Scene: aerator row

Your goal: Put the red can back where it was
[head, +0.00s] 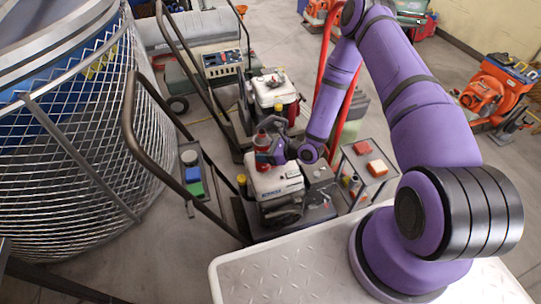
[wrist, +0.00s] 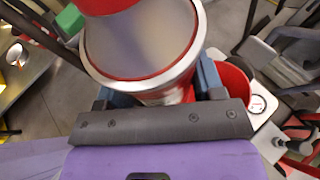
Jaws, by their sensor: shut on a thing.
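The red can (head: 262,143) is between the fingers of my gripper (head: 272,152), over the white engine (head: 276,181) of the middle machine in the head view. In the wrist view the can (wrist: 140,45) fills the upper middle, with a silver end, a red rim and red on its side. My gripper (wrist: 152,88) is shut on it, with a blue-grey finger on each side. The can's lower part is mostly hidden behind the gripper, so I cannot tell whether it touches the engine.
A small stand (head: 368,160) at right holds red blocks. Bent machine handles (head: 128,110) and a wire-mesh drum (head: 75,150) stand at left.

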